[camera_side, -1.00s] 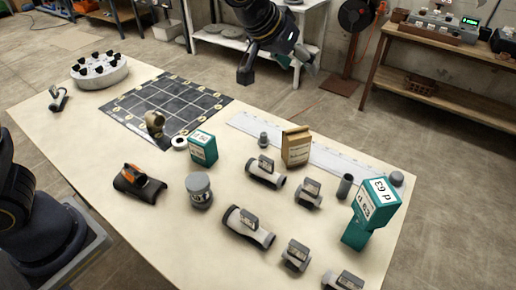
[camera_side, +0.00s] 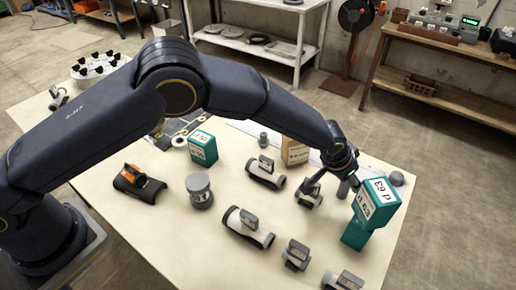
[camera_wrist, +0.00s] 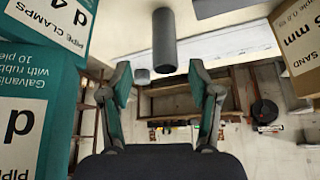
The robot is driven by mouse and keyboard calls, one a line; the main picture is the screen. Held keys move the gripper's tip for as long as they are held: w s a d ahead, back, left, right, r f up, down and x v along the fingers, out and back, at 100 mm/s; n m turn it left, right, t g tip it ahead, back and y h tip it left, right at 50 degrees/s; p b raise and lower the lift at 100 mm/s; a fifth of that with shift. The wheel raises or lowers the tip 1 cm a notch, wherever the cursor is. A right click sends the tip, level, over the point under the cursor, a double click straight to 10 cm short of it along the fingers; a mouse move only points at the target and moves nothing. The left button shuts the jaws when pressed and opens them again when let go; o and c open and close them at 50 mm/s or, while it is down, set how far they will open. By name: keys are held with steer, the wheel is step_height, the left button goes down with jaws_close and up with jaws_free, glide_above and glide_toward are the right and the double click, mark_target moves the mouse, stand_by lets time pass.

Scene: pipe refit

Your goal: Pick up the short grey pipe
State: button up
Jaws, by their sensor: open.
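The short grey pipe (camera_side: 343,188) stands upright on the table near its right end, left of the teal boxes. In the wrist view the pipe (camera_wrist: 164,42) appears upside down at the top centre, its free end pointing down. My gripper (camera_wrist: 160,82) is open and empty, with one finger on each side of the line of the pipe. The pipe's free end shows just beyond the fingertips, apart from both. In the side view my gripper (camera_side: 332,181) is low beside the pipe, and its fingertips are partly hard to make out.
Teal clamp boxes (camera_side: 377,198) stand close on the right. A labelled grey fitting (camera_side: 309,196) lies close on the left, and a brown sanding box (camera_side: 293,152) stands behind it. A grey cap (camera_side: 396,178) is behind right. More fittings (camera_side: 296,256) lie in front.

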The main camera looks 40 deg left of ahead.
mark_target(345, 187)
steer(key=x, duration=0.5)
steer(key=shift+w+a+f, duration=0.2)
steer(key=shift+w+f, duration=0.1)
steer(key=shift+c, duration=0.3)
steer(key=c, duration=1)
